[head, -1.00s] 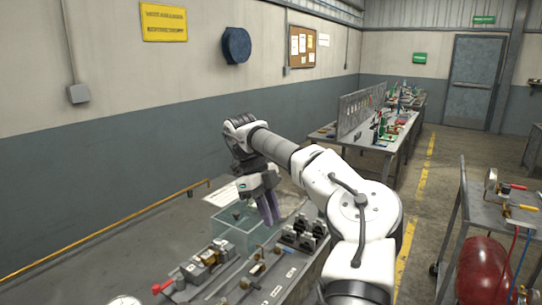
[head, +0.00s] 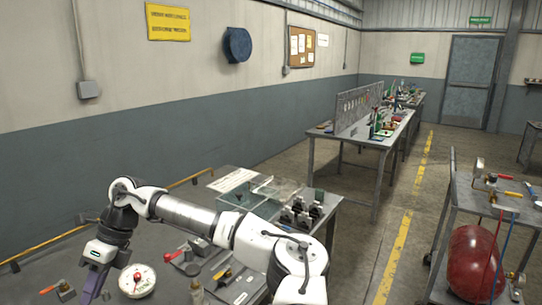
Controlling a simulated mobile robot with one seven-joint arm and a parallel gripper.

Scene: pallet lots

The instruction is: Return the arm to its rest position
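My gripper (head: 94,285) is at the lower left of the head view, pointing down over the grey workbench (head: 50,268). Its purple-grey fingers run to the bottom edge of the picture, and I cannot tell whether they are apart or together. No held object shows. My white and grey arm reaches from the lower middle across the bench to the left, bent down at the wrist.
A clear box (head: 250,195) and black clamp blocks (head: 301,212) stand at the bench's far right end. Red-handled valve parts (head: 178,255) lie near the arm. A cart (head: 480,205) with a red tank (head: 474,263) stands right. The aisle between is clear.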

